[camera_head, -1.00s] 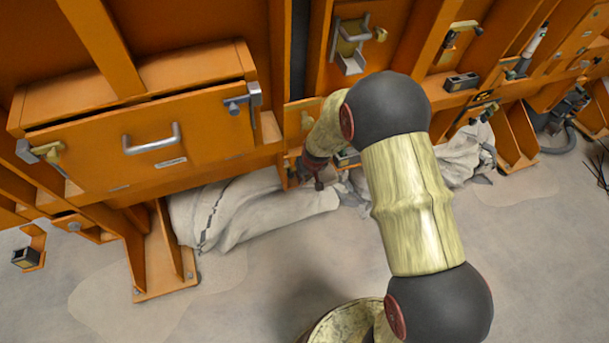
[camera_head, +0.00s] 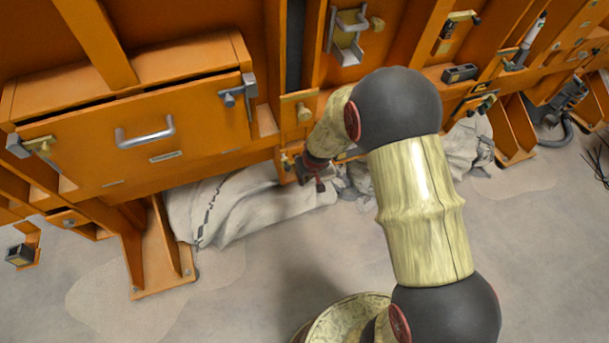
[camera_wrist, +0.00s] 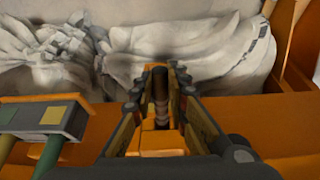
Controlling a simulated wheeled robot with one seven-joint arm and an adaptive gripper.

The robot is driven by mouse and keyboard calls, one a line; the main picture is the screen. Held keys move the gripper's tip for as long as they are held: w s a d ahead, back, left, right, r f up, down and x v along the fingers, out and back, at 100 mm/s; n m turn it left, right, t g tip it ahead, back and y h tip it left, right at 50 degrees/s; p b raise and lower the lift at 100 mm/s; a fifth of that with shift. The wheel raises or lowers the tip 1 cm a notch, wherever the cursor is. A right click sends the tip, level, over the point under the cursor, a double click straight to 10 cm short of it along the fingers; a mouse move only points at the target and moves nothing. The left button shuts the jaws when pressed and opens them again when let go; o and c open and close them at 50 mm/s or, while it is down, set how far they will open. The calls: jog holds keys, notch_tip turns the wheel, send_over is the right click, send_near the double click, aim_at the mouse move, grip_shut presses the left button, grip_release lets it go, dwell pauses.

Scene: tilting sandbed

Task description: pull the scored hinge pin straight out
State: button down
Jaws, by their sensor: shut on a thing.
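In the wrist view my gripper (camera_wrist: 160,78) is shut on the hinge pin (camera_wrist: 160,90), a thin dark rod with coppery bands lower down. The pin stands between the fingers, above an orange block (camera_wrist: 163,142) on the orange frame. I cannot tell how much of the pin is inside the block. In the head view my gripper (camera_head: 316,176) is small, low against the orange frame and partly behind my forearm; the pin cannot be made out there.
White sandbags (camera_head: 240,207) lie along the foot of the frame, close to my gripper. A grey box with green and yellow patches (camera_wrist: 45,117) is left in the wrist view. An orange drawer-like panel (camera_head: 90,160) stands left. Open floor (camera_head: 230,310) lies in front.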

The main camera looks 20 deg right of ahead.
jog(key=shift+s, duration=0.1)
dwell(0.3)
jog(key=shift+s+f+b, duration=0.2)
jog(key=shift+s+b, duration=0.65)
jog(key=shift+s, duration=0.55)
jog(key=shift+s+f+b, duration=0.15)
jog(key=shift+s+b, duration=0.15)
jog(key=shift+s, duration=0.45)
jog(key=shift+s+f+b, duration=0.1)
jog(key=shift+s+b, duration=0.15)
jog(key=shift+s, duration=0.45)
